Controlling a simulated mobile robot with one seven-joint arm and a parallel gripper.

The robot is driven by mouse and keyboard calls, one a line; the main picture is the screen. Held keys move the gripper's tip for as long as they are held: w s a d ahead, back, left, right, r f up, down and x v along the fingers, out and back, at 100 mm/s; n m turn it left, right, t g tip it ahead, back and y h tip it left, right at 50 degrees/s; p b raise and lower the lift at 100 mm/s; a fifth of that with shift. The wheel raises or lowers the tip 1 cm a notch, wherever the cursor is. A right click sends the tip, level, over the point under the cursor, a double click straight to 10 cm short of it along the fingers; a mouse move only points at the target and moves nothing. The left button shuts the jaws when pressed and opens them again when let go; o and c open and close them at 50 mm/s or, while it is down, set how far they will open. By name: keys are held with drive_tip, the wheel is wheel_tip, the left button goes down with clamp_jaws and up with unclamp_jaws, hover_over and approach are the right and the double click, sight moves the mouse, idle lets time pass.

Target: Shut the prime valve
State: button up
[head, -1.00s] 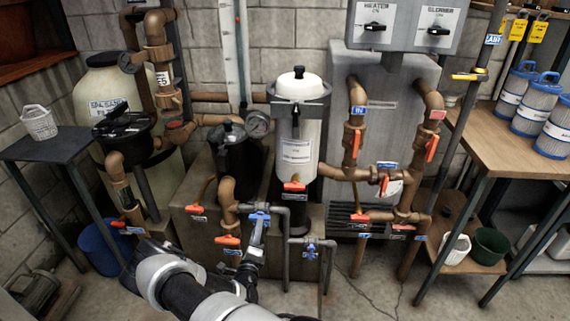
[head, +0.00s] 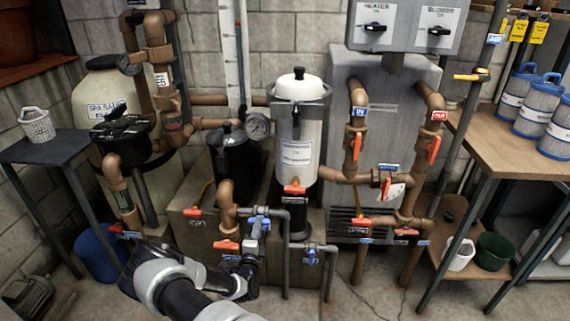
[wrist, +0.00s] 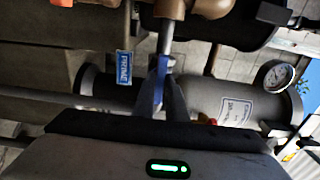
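The prime valve's blue lever (wrist: 160,82) shows in the wrist view, between my two dark fingers, beneath the end of a metal stem. My gripper (wrist: 164,100) looks shut on this lever, its fingers close together on both sides. The blue PRIME tag (wrist: 124,67) hangs just left of the lever. In the head view, my gripper (head: 258,232) reaches up to the prime valve (head: 264,222), on the grey pipe right of the brown elbow pipe. My fingers partly hide the lever there.
An orange-handled valve (head: 227,245) sits close left of my gripper. A second blue valve (head: 311,257) stands on a lower pipe to the right. The black pump pot (head: 233,160) and white-topped canister (head: 298,130) stand behind. A pressure gauge (wrist: 279,76) is right in the wrist view.

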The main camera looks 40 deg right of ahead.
clamp_jaws()
drive_tip(key=m+p, duration=0.6)
drive_tip(key=m, duration=1.2)
drive_tip(key=shift+m, duration=0.3)
drive_tip(key=o, duration=0.7)
unclamp_jaws()
